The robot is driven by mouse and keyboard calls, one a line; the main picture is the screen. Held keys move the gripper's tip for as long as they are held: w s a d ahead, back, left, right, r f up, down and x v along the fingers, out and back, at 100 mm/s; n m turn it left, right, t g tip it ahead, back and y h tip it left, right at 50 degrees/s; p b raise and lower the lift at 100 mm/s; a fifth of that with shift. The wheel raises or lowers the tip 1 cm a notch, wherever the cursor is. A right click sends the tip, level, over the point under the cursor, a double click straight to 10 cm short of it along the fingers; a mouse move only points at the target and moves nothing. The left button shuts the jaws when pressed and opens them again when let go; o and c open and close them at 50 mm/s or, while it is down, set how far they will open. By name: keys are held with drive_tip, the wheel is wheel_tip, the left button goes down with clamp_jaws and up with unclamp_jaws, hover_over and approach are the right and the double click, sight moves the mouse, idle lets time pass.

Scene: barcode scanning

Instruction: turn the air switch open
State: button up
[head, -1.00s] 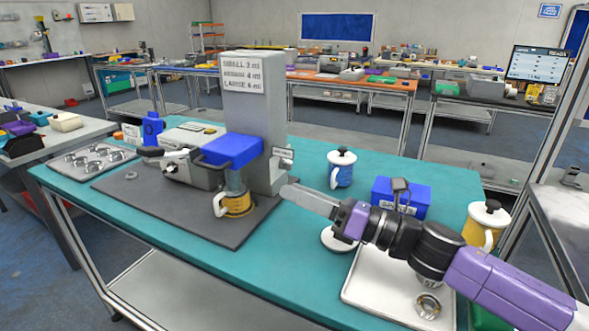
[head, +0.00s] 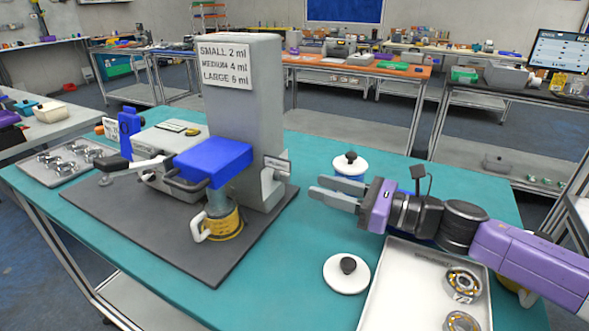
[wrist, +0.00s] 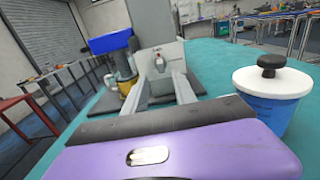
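The air switch (head: 277,166) is on the right side of the tall grey dispenser column (head: 245,110), beside a small label plate. In the wrist view the switch (wrist: 159,56) shows as a small lever with a red spot on a light plate, straight ahead between my fingers. My gripper (head: 317,187) is open and empty, to the right of the switch and apart from it. The wrist view also shows the two gripper fingers (wrist: 161,74) spread apart. The switch's exact lever position is too small to tell.
A blue mug with a white lid (head: 350,163) stands close behind my gripper; its lid and body (wrist: 272,92) show at the right in the wrist view. A loose white lid (head: 346,274) and a tray with bearings (head: 396,270) lie in front. A yellow cup (head: 222,222) stands under the blue dispenser head (head: 213,160).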

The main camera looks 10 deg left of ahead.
sight(289, 177)
drive_tip(key=shift+x, duration=3.9)
clamp_jaws()
